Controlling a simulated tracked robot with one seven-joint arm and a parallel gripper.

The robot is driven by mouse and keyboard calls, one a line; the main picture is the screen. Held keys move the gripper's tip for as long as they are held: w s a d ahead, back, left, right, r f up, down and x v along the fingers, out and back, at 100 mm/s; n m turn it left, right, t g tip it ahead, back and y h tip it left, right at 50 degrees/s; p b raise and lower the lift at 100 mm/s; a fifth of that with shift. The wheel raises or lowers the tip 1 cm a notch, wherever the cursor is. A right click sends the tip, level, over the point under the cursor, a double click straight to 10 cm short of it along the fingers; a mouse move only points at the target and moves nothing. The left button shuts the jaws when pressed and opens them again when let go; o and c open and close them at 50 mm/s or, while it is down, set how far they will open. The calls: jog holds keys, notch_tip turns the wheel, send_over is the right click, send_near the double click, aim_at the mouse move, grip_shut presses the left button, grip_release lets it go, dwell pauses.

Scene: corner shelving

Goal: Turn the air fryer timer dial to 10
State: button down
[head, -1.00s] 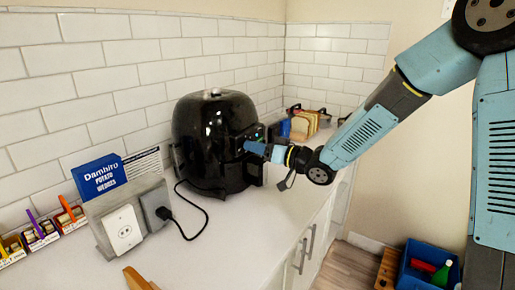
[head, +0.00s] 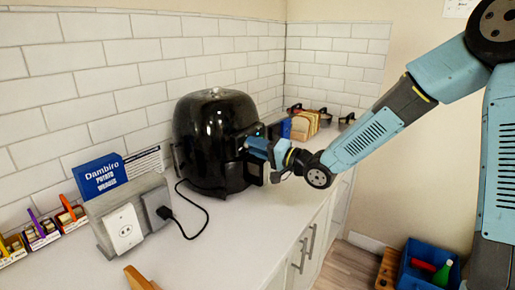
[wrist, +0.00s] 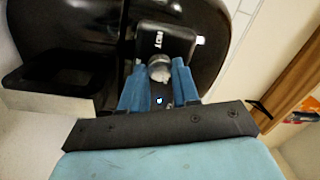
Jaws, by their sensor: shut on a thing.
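The black air fryer (head: 212,145) stands on the white counter, with its front turned to the right. In the wrist view its front panel (wrist: 166,40) shows lettering, with a round grey dial (wrist: 159,69) below it. My gripper (wrist: 158,76) has its two blue fingers on either side of the dial and is shut on it. In the head view my gripper (head: 256,145) is against the air fryer's front and hides the dial. The dial's pointer and number marks are too small to read.
A black cord runs from the air fryer to a socket box (head: 123,228). A blue potato wedges package (head: 97,176) stands behind it. Bread slices (head: 303,125) lie beyond the air fryer near the corner. The front counter is mostly clear.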

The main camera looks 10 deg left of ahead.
jog(key=shift+m, duration=0.4)
jog(key=c, duration=0.8)
grip_release()
jog(key=shift+d+f, duration=0.1)
jog(key=v, duration=1.3)
jog(key=shift+d+f, duration=0.15)
jog(key=shift+d, duration=0.15)
